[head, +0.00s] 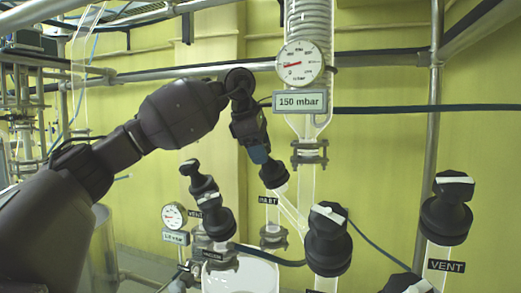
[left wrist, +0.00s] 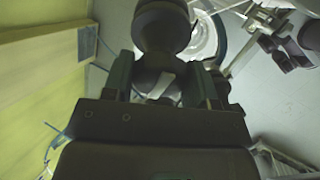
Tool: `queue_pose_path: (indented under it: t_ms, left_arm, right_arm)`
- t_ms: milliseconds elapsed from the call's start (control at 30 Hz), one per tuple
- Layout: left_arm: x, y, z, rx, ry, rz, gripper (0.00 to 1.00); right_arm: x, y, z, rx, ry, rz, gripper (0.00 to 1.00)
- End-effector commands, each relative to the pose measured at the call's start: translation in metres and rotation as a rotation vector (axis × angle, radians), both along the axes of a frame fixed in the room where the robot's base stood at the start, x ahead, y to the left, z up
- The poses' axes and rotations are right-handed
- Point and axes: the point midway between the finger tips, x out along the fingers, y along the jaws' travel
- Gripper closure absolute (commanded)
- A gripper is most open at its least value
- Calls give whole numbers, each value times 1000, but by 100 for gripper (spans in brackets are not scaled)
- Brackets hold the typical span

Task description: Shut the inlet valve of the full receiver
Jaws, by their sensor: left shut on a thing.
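My left gripper (head: 262,155) reaches in from the left and points down onto a black valve knob (head: 273,174) on a slanted glass side arm. A small dark label (head: 268,201), hard to read, sits beside that valve. In the left wrist view, my two fingers (left wrist: 166,88) stand on either side of the valve's grip, whose pale bar (left wrist: 163,85) shows between them, so the gripper is shut on it. A whitish round vessel (head: 240,276) is partly seen at the bottom; I cannot tell its fill. My right gripper is not in view.
Gauges (head: 300,63), glass tubing, metal rails and a dark hose (head: 267,258) surround my arm.

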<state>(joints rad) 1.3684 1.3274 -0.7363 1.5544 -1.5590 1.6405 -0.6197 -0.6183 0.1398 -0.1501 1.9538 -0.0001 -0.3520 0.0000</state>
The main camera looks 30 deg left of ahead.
Motion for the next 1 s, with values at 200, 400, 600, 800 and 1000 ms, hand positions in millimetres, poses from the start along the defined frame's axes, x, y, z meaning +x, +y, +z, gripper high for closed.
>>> queue_pose_path:
  t_ms: [200,400,600,800,1000]
  left_arm:
    - [0,0,1,-1,-3,1,46]
    - [0,0,1,-2,-1,1,22]
    - [0,0,1,-1,-1,2,22]
    - [-5,1,12,-2,-4,2,22]
    - [-20,5,43,-1,-6,1,22]
  right_arm:
    - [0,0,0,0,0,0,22]
    - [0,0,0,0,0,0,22]
    - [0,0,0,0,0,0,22]
    - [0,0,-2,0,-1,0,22]
    - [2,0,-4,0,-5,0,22]
